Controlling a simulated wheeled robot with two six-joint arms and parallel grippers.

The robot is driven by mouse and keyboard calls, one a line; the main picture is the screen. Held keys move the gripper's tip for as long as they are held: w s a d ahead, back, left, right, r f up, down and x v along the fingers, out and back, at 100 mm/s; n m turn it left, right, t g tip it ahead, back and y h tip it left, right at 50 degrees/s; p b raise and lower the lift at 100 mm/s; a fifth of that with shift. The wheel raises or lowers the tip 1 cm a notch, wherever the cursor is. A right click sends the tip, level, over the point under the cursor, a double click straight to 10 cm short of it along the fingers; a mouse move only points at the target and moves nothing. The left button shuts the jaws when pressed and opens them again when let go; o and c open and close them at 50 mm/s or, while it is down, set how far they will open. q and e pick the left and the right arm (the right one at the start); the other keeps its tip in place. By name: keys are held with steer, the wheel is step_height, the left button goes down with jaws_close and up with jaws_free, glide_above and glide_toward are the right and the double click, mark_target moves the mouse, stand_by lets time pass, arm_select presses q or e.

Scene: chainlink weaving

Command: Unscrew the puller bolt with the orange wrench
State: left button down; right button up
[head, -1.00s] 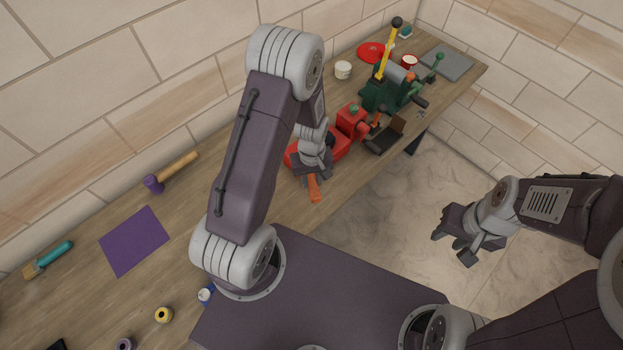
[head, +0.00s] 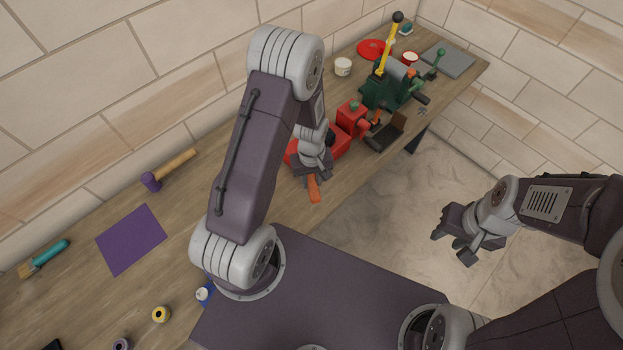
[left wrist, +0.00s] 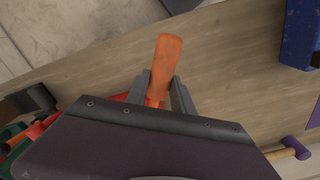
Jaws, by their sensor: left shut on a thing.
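My left gripper (head: 313,175) is over the bench near its front edge, beside a red machine (head: 350,122). It is shut on the orange wrench (head: 314,190), whose orange end sticks out toward the bench's front edge. In the left wrist view the wrench (left wrist: 166,60) stands out between the two fingers (left wrist: 158,93); its far end is hidden by the gripper. The puller bolt cannot be made out. My right gripper (head: 464,238) is open and empty above the floor at the right.
A green machine with a yellow lever (head: 388,55) stands farther along the wooden bench (head: 225,150). A dark tray (head: 385,135) sits at its front edge. A purple mallet (head: 170,169), purple mat (head: 132,238), brush (head: 45,257) and yellow spool (head: 161,314) lie left.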

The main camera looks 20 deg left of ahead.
arm_select(q)
steer(key=shift+f+b, duration=0.45)
steer(key=shift+f, duration=0.2)
steer(key=c, duration=1.7)
jaws_free()
jaws_close()
steer(key=shift+r+p, duration=0.25)
steer(key=shift+p, duration=0.05)
